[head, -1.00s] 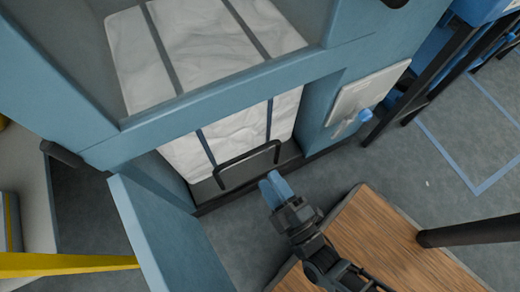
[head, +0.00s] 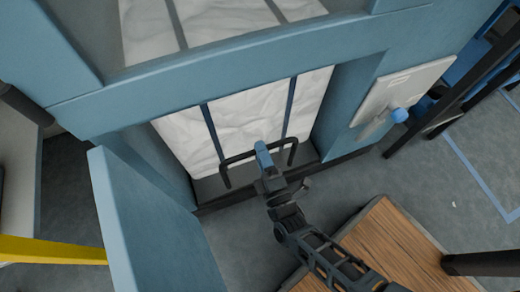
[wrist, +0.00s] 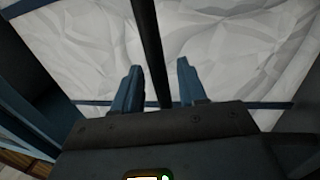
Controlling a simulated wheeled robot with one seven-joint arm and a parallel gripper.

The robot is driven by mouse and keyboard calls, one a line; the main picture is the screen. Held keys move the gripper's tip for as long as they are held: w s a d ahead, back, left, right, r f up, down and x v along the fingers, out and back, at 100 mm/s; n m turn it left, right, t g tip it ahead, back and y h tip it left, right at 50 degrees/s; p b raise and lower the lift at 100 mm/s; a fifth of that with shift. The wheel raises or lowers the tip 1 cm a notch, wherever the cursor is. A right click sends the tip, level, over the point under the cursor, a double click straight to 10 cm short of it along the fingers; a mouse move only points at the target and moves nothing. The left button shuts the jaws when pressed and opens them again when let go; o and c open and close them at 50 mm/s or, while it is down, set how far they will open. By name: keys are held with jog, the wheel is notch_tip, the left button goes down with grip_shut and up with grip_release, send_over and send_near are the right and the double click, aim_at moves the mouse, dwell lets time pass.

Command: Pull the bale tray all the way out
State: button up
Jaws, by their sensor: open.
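The bale tray (head: 208,189) is a dark grey plate at the foot of the blue press opening, under a white strapped bale (head: 240,118). Its black bar handle (head: 237,157) stands up at the front edge. My gripper (head: 262,150) is at the middle of this handle, open. In the wrist view the black handle bar (wrist: 148,40) runs between the two spread blue fingers (wrist: 155,82), with the white bale (wrist: 230,50) behind. I cannot tell whether either finger touches the bar. The tray's rear is hidden by the bale.
A blue door (head: 150,225) stands open on the left of the opening. A grey panel with a blue-knobbed lever (head: 400,115) is on the right. A wooden-topped platform (head: 385,245) lies front right, and a yellow bar (head: 50,252) front left. Bare floor lies before the tray.

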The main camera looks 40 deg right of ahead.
jog(key=shift+w+d+r, duration=0.15)
jog(key=shift+w, duration=0.3)
grip_shut()
dwell(0.4)
